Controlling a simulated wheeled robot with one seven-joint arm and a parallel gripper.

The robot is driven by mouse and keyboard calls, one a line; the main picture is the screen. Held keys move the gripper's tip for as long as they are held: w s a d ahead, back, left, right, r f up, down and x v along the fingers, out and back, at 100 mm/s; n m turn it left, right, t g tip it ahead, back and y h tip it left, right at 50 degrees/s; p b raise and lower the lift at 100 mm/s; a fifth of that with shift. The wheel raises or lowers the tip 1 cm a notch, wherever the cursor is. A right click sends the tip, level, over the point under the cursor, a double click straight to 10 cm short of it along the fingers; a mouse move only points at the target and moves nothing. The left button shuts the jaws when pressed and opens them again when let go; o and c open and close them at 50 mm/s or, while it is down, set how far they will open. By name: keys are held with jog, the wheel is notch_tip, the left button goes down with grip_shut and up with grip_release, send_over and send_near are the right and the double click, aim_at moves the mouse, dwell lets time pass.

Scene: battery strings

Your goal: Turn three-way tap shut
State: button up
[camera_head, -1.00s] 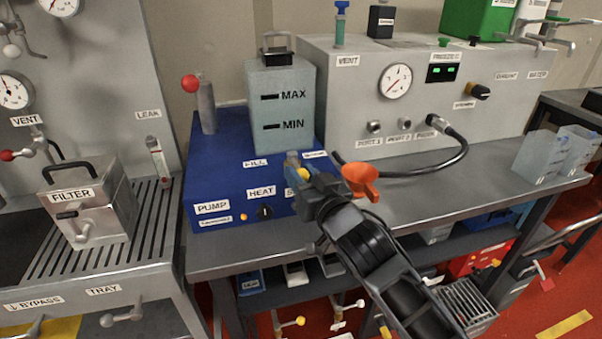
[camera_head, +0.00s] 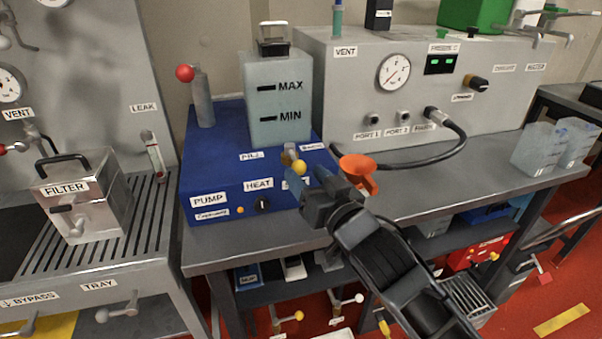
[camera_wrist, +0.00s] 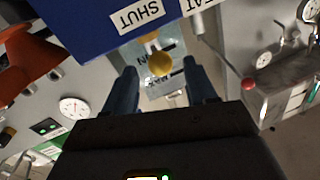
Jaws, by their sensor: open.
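The three-way tap (camera_head: 289,154) is a small metal body with a yellow ball-ended lever (camera_head: 300,168). It sits on top of the blue pump box near its front right edge, by the labels FILL (camera_head: 250,156) and SHUT. The yellow ball points towards the front, near the SHUT label (camera_wrist: 137,15), in the wrist view (camera_wrist: 161,63). My gripper (camera_head: 309,180) is open, its blue fingers just in front of the ball. In the wrist view the fingers (camera_wrist: 160,84) stand either side of the ball, with visible gaps. In the head view my gripper partly hides the SHUT label.
An orange funnel (camera_head: 358,171) stands close to the right of my gripper. A MAX/MIN tank (camera_head: 262,103) rises behind the tap. A red-knobbed lever (camera_head: 203,100) stands at the back left. A black hose (camera_head: 459,148) curves across the bench at right.

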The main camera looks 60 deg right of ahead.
jog(key=shift+b+v, duration=0.35)
jog(key=shift+v, duration=1.55)
jog(key=s+a+f+n+y, duration=0.3)
jog(key=s+a+n+y, duration=0.1)
jog(key=s+a, duration=0.5)
jog(key=s+a+f+n+y, duration=0.3)
jog(key=s+a+n+y, duration=0.1)
jog(key=s+a, duration=0.6)
jog(key=s+y, duration=0.1)
jog(key=s, duration=0.2)
jog(key=shift+s+a+g, duration=0.15)
jog(key=shift+s+g, duration=0.05)
jog(key=shift+g, duration=0.2)
jog(key=shift+f, duration=0.15)
